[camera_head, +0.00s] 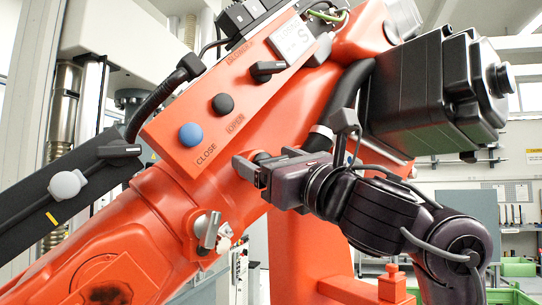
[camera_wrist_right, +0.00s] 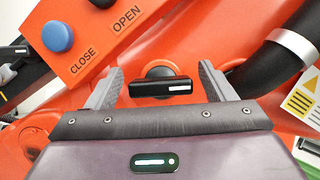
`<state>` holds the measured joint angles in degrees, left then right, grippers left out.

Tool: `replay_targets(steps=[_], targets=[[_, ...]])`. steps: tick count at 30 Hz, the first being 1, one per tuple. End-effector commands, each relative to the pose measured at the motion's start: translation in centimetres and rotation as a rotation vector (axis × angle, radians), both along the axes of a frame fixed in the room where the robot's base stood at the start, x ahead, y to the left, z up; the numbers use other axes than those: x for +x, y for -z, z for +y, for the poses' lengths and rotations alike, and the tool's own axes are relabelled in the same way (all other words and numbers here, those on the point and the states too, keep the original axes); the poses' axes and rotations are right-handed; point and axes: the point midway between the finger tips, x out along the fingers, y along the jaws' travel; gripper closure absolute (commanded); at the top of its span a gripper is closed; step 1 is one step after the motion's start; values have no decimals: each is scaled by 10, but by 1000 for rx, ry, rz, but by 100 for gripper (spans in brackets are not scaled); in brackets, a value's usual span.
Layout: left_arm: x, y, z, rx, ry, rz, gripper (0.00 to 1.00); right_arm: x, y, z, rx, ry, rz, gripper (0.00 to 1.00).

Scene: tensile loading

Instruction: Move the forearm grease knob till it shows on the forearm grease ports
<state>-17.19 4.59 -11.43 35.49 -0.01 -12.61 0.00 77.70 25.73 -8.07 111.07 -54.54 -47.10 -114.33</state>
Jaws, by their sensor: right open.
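A black bar-shaped knob (camera_wrist_right: 160,88) with a white mark at its right end sits on a round base on the orange arm; no label on it is readable, but it fits the forearm grease knob. Its bar lies nearly level in the wrist view. My right gripper (camera_wrist_right: 160,76) is open, with one finger on each side of the knob and gaps between. In the head view the right gripper (camera_head: 252,171) reaches the orange arm from the right and mostly hides this knob. No marking readable as the forearm grease ports shows. My left gripper is not in view.
A blue button (camera_head: 191,135) by CLOSE and a black button (camera_head: 223,103) by OPEN sit on the orange panel. A thick black hose (camera_wrist_right: 275,62) runs right of the gripper.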

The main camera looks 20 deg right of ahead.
Motion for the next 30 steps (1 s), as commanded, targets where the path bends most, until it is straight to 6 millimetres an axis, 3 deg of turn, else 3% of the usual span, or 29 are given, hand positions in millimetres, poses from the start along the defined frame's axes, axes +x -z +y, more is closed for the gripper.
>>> replay_targets(steps=[5, 15, 30], targets=[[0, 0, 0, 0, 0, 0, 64, 0, 1, 0, 0, 0, 1, 24], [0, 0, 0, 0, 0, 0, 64, 0, 1, 0, 1, 0, 0, 68], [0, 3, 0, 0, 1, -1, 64, 0, 1, -1, 134, 2, 39, 68]])
